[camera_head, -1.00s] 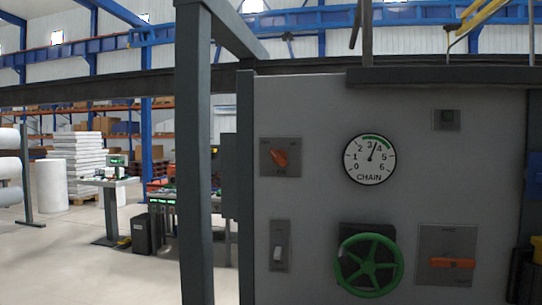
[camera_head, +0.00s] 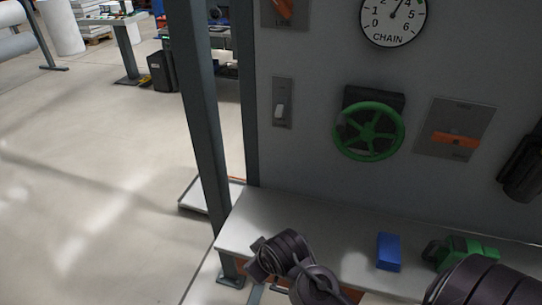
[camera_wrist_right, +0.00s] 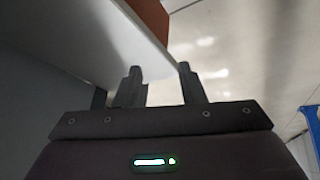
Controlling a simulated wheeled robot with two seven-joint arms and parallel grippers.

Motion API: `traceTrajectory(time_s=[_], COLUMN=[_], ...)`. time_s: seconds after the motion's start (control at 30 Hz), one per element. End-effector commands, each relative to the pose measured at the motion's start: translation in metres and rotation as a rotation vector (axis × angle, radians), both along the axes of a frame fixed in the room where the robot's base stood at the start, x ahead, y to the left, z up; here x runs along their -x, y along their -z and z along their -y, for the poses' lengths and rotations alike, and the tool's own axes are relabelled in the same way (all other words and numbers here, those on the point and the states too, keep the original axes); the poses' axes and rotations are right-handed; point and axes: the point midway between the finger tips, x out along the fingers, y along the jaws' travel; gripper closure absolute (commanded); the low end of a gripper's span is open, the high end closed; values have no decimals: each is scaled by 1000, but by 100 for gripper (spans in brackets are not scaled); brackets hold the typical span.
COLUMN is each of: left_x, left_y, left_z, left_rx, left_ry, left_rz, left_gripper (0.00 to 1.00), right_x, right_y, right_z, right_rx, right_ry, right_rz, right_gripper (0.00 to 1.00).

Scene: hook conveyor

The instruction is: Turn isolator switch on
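The panel carries two orange switches, and I cannot read their labels. A wide orange handle lies roughly level on a grey plate (camera_head: 456,139) right of the green handwheel. An orange rotary knob (camera_head: 284,8) at the top left is partly cut off by the head view's edge. In the right wrist view my right gripper (camera_wrist_right: 160,80) is open with nothing between its fingers. It is close to a pale slab edge and apart from the switches. My left gripper is not in view. Dark arm links of mine show at the bottom of the head view.
The panel also holds a green handwheel (camera_head: 369,131), a white rocker switch (camera_head: 281,107) and the CHAIN gauge (camera_head: 393,18). A light shelf (camera_head: 330,235) below bears a blue block (camera_head: 388,252) and a green item (camera_head: 470,250). A dark post (camera_head: 202,110) stands left; open floor lies beyond.

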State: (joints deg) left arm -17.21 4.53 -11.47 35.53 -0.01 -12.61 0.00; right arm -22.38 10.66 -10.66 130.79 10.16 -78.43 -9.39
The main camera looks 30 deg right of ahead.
Motion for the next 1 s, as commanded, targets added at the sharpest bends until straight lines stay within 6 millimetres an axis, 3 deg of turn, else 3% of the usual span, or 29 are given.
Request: traceTrajectory(time_s=[0.03,0.27,0.37,0.47,0.53,0.6,0.7,0.8,0.9,1.0], left_x=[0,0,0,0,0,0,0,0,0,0], left_y=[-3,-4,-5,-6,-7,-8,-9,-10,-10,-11], left_z=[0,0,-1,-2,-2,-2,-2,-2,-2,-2], left_rx=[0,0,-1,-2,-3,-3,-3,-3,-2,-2], left_ry=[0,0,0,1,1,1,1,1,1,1], left_rz=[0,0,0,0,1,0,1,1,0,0], left_gripper=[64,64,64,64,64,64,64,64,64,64], right_x=[-17,-86,-117,-146,-162,-170,-169,-160,-152,-149], right_y=[-25,-97,-143,-204,-256,-309,-374,-419,-445,-456], right_z=[2,17,28,46,62,81,106,126,139,146], right_rx=[18,133,212,328,437,553,704,818,887,918], right_ry=[-15,-62,-71,-61,-37,4,81,158,212,236], right_rz=[64,322,459,619,741,852,967,1037,1069,1080], right_gripper=[64,64,64,64,64,64,64,64,64,64])
